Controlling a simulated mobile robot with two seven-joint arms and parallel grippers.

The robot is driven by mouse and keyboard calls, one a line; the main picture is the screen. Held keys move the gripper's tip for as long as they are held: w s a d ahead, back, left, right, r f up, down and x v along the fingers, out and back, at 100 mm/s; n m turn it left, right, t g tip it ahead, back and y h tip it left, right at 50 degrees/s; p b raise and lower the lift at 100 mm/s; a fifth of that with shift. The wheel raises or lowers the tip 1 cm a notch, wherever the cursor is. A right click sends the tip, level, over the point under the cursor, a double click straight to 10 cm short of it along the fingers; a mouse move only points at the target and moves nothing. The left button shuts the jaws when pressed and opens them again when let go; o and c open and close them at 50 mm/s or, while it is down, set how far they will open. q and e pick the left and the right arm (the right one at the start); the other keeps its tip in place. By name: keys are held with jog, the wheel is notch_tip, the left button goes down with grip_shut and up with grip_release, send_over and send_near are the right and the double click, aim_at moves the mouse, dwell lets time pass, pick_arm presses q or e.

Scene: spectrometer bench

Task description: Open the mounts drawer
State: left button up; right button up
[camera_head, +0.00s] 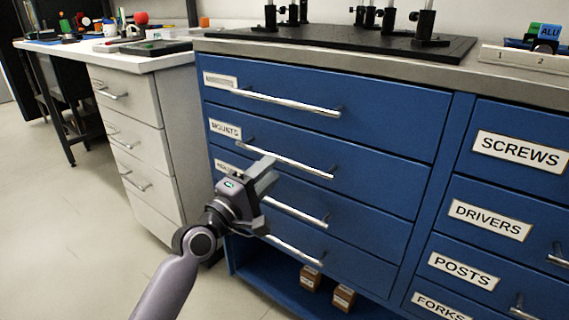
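The mounts drawer (370,175) is the second one down in the left column of the blue cabinet, with a white MOUNTS label (225,129) at its left end. Its front is flush with its neighbours, so it is shut. Its long silver bar handle (300,165) slants down to the right in the picture. My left gripper (270,169) is at the left part of this handle, with its fingertips just below the bar in the picture. I cannot tell whether they touch it, or whether the fingers are open or shut. My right gripper is out of view.
Other blue drawers with bar handles lie above and below; the top drawer's handle (290,103) is close overhead. A column with a SCREWS drawer (520,150) stands right. A white drawer unit (140,130) stands left. Open floor (70,240) lies at lower left.

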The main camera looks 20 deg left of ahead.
aim_at(282, 159)
pick_arm(q)
jog(key=shift+b+x, duration=0.65)
jog(key=shift+x, duration=2.1)
jog(key=shift+c, duration=0.3)
grip_shut()
